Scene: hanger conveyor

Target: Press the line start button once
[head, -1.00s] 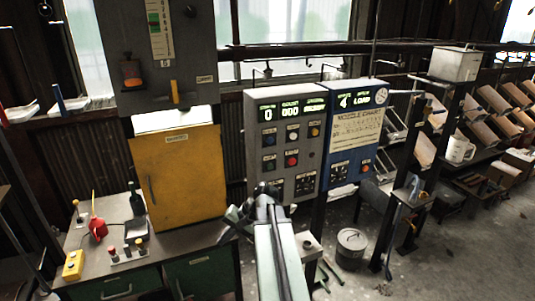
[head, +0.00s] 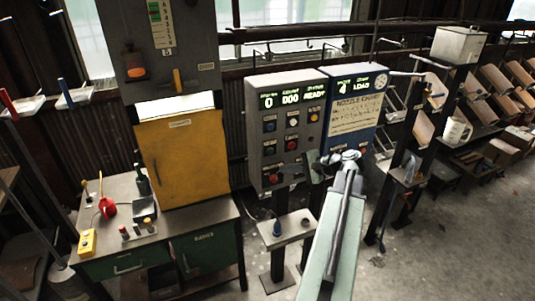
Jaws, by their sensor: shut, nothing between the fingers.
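The grey control panel (head: 255,133) stands upright in the middle of the head view. Its display (head: 291,97) reads 0, 000 and READY. My gripper (head: 322,162) is shut and empty, at the lower right of the grey panel. It overlaps the panels' lower parts; contact cannot be told.
A blue panel (head: 350,141) with a nozzle chart adjoins at the right; its display reads 4 and LOAD. A small stand (head: 290,229) is below the grey panel. A bench (head: 130,251) with a yellow cabinet (head: 182,160) is at the left. Racks stand at the right.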

